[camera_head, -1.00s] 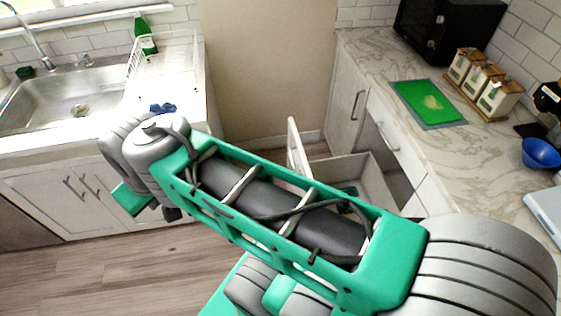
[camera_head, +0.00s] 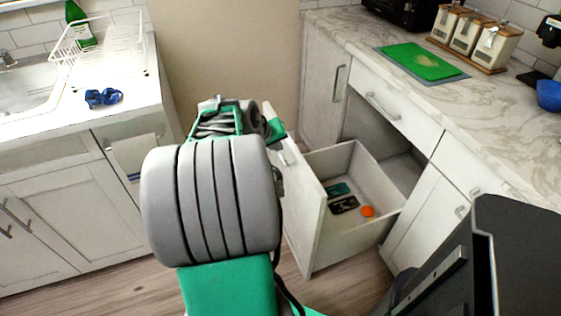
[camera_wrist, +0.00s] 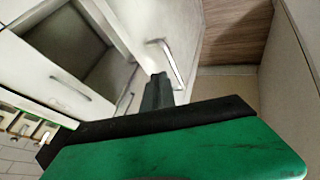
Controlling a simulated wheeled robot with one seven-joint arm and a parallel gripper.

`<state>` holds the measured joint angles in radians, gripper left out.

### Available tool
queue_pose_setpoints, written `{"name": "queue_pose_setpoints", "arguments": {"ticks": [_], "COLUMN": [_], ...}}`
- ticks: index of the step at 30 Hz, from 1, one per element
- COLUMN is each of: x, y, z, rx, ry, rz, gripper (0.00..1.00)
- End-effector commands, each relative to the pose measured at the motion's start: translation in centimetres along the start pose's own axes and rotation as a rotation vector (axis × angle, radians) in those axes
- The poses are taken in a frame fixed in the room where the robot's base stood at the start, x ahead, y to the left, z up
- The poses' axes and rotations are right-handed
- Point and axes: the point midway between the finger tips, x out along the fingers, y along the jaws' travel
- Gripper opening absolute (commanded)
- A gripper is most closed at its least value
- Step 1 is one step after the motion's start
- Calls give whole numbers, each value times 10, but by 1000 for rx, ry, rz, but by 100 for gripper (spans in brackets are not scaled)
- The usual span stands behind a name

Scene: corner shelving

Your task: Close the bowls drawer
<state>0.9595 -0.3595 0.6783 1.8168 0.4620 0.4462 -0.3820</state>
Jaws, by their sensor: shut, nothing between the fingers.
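The open drawer (camera_head: 318,236) is pulled far out from under the counter in the head view. Its white front panel faces left. A dark green item (camera_head: 338,189), a black item (camera_head: 344,205) and a small orange thing (camera_head: 367,211) lie inside; I see no bowls in it. In the head view my arm's far end is beside the upper far edge of the drawer front, and the fingers are not clear.
A closed upper drawer (camera_head: 400,92) sits above the drawer's opening. A cabinet door (camera_head: 325,95) stands beyond it. The sink cabinet (camera_head: 60,215) is at left. Wooden floor shows between. A blue bowl (camera_head: 549,96) is on the counter.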

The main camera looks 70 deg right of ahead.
Motion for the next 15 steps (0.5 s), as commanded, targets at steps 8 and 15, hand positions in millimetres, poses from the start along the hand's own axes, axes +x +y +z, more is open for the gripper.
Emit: {"name": "queue_pose_setpoints", "arguments": {"ticks": [8,15], "x": [51,86], "y": [-1,-2], "z": [1,0], "rx": [-1,-1], "ry": [-4,-1], "rz": [-3,-4], "gripper": [0,0]}}
